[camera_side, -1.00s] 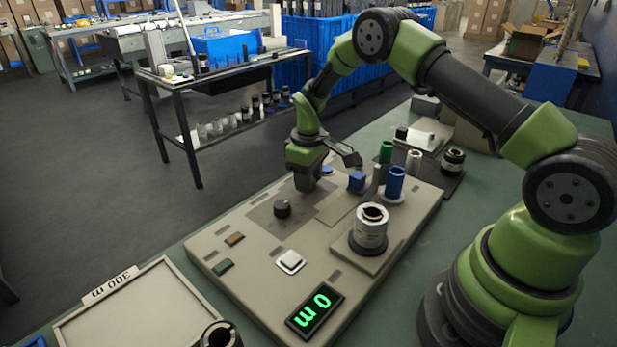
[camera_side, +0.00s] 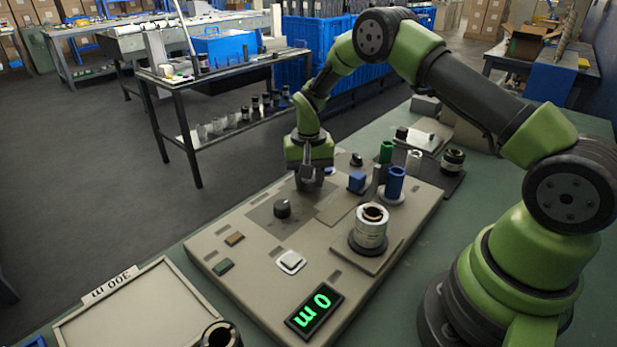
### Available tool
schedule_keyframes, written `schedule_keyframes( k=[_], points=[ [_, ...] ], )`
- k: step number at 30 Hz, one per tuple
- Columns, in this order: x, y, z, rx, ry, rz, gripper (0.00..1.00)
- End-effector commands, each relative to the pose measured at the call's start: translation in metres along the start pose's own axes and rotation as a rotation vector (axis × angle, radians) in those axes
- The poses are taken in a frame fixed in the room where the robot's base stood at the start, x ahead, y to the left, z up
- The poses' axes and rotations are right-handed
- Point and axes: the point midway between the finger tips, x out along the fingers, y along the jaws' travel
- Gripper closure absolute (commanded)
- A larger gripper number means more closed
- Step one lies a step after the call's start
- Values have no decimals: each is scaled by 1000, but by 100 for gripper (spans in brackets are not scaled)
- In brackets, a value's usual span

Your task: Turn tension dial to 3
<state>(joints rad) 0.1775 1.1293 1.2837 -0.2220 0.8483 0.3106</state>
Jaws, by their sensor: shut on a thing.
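My gripper (camera_side: 309,182) points down at the back-left part of the beige panel (camera_side: 262,268). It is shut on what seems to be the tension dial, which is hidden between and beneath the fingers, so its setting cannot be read. A separate black knob (camera_side: 282,208) stands on a darker plate just in front and to the left of my gripper, apart from it. Another small black knob (camera_side: 356,159) shows behind and to the right of my gripper.
Blue spools (camera_side: 395,182), a green spool (camera_side: 386,152) and a wrapped roll on a spindle (camera_side: 371,228) stand right of my gripper. A white button (camera_side: 291,262) is in front. An empty tray (camera_side: 135,312) lies front left.

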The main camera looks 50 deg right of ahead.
Motion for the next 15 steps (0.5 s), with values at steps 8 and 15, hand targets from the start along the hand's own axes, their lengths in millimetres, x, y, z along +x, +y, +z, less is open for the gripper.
schedule_keyframes(
  k=[8,15],
  points=[
    [0,0,0,236,1,0,88],
    [0,0,0,383,1,-1,88]
  ],
)
